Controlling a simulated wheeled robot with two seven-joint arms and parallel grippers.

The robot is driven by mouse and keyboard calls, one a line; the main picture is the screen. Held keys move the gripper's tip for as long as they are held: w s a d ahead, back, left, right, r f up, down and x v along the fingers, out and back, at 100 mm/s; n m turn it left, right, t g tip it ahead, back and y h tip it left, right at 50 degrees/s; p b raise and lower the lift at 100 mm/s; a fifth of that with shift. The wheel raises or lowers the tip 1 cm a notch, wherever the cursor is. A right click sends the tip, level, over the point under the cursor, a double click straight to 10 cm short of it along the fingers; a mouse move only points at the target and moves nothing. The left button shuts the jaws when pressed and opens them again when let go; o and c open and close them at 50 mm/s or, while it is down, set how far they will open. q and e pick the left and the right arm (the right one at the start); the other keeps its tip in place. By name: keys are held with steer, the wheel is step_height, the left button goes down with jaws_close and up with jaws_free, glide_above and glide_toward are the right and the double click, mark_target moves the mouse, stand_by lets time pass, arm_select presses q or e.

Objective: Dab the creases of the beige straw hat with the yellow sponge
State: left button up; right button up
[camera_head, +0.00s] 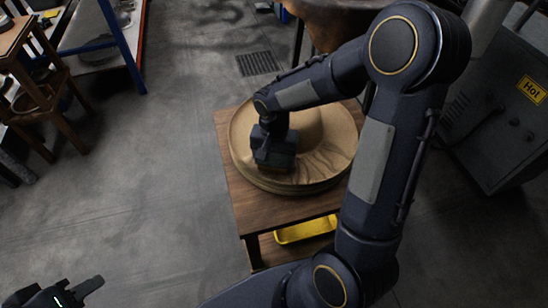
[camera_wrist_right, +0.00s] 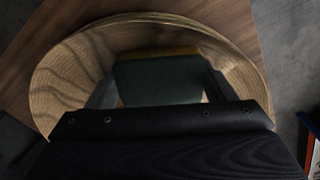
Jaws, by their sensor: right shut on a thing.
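The beige straw hat (camera_head: 335,125) lies brim-down on a small wooden table, with wrinkled creases (camera_head: 322,165) on its near right side. My right gripper (camera_head: 274,158) is over the left near part of the hat, pointing down. In the right wrist view it is shut on the sponge (camera_wrist_right: 156,82), which shows a dark green face and a thin yellow far edge. The hat (camera_wrist_right: 65,75) spreads behind and around the sponge there. Whether the sponge touches the straw is hidden. My left gripper (camera_head: 75,291) is at the lower left corner, away from the table and partly cut off.
The wooden table (camera_head: 245,195) has a yellow tray (camera_head: 305,230) on its lower shelf. A grey machine (camera_head: 500,120) with a "Hot" sign stands at the right. Wooden shelving (camera_head: 30,90) stands at the left. The floor left of the table is clear.

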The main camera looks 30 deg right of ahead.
arm_select(q)
step_height(320, 180, up, 10)
steer(key=p, duration=1)
steer(key=shift+r, duration=0.2)
arm_select(e)
step_height(320, 180, up, 13)
steer(key=shift+r, duration=0.15)
